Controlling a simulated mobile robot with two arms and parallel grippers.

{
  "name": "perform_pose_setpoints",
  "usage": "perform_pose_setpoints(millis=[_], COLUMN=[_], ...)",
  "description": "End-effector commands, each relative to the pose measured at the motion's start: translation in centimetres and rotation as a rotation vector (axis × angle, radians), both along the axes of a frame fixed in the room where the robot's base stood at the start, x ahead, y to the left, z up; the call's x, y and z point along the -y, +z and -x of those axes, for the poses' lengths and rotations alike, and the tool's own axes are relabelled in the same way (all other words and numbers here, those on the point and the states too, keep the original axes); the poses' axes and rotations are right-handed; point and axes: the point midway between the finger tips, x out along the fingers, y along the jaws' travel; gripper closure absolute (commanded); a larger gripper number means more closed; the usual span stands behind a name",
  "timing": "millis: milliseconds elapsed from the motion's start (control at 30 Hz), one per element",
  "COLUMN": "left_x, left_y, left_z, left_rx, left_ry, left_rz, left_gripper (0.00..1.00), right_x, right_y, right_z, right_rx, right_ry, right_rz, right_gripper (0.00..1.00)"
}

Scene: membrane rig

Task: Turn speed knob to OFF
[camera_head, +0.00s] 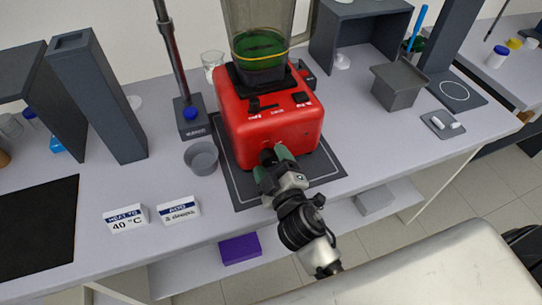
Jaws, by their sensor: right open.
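A red blender base (267,118) stands on a dark mat (238,188) in the middle of the bench, with a clear jar (258,20) holding green contents on top. Small black controls (262,104) with white labels show on its sloped upper face. My right gripper (273,154) has green fingertips and is open at the lower front of the blender base. The fingertips cover part of that front face, so the speed knob and its setting cannot be made out. I cannot tell whether the fingers touch the base. My left gripper is not in view.
A grey bowl (202,158), a stand (194,125) and two label cards, "40 °C" (126,219) and another (179,210), are left of the mat. A grey square container (398,86) stands to the right.

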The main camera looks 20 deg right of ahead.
Motion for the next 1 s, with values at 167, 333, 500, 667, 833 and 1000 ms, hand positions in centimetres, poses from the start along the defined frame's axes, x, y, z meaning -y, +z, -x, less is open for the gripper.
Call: perform_pose_setpoints(millis=[167, 333, 500, 667, 833, 1000], left_x=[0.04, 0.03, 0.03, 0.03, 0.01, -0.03], left_y=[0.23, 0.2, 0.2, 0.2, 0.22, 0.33], left_z=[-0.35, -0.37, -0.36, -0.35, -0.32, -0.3], left_rx=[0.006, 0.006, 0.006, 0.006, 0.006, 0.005], left_ry=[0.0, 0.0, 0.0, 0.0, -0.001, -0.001], left_rz=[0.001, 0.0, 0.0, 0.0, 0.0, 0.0], left_gripper=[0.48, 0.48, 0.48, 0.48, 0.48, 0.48], right_x=[0.0, 0.0, 0.0, -0.01, -0.01, -0.01], right_y=[-0.01, -0.03, -0.02, -0.01, 0.0, 0.04], right_z=[-0.73, -0.74, -0.73, -0.72, -0.71, -0.71], right_rx=[-0.001, 0.0, 0.0, 0.0, 0.0, 0.001], right_ry=[-0.001, 0.0, 0.0, 0.0, 0.0, 0.0], right_rz=[0.0, 0.0, 0.0, 0.0, 0.004, 0.037], right_gripper=[0.31, 0.31, 0.49, 0.74, 0.8, 0.8])
